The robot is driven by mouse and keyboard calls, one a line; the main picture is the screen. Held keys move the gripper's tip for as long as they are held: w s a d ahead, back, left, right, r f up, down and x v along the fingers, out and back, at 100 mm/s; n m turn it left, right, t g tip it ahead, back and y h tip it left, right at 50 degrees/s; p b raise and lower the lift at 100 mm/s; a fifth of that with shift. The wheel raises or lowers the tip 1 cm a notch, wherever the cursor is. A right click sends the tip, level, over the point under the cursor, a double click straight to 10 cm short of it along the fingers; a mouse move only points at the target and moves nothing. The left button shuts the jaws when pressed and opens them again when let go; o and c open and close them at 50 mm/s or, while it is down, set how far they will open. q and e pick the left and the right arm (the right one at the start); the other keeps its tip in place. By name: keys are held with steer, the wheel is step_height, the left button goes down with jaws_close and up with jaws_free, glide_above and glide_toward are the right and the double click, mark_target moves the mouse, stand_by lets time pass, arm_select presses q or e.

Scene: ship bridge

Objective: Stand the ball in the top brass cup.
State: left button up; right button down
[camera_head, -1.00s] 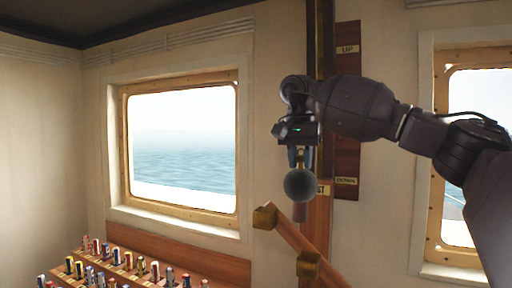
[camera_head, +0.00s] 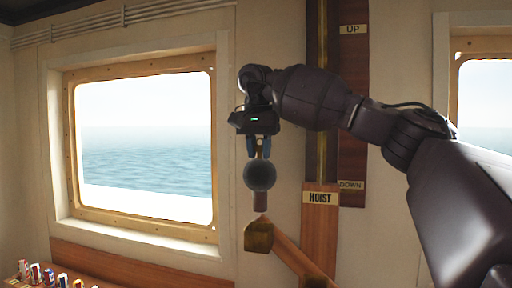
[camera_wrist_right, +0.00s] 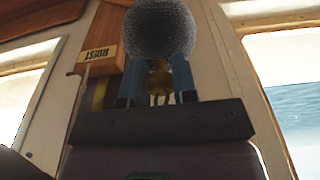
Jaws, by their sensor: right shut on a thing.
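The dark grey ball (camera_head: 259,174) has a small brass piece on top and a short brown stem below it. My right gripper (camera_head: 261,150) is shut on the brass piece, and the ball hangs upright below the jaws. In the right wrist view the ball (camera_wrist_right: 158,28) sits beyond the fingertips. The top brass cup (camera_head: 258,236) is at the upper left end of a slanted wooden bar, just below the stem. A small gap shows between them; depth is hard to tell. My left gripper is not in view.
A second brass cup (camera_head: 314,282) is partly cut off at the bottom edge, lower on the wooden bar (camera_head: 288,254). A wooden post with a HOIST sign (camera_head: 320,198) stands right of the ball. Several small coloured items (camera_head: 48,276) are at lower left.

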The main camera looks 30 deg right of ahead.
mark_target(259, 185)
steer(key=shift+s+f, duration=0.1)
steer(key=shift+f, duration=1.45)
steer(key=shift+f+b, duration=0.4)
steer(key=shift+f, duration=0.55)
steer(key=shift+f+b, duration=0.5)
steer(key=shift+f, duration=0.7)
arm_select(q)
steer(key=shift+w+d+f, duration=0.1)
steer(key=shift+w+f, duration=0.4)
arm_select(e)
steer(key=shift+f, duration=0.7)
steer(key=c, duration=0.8)
jaws_free()
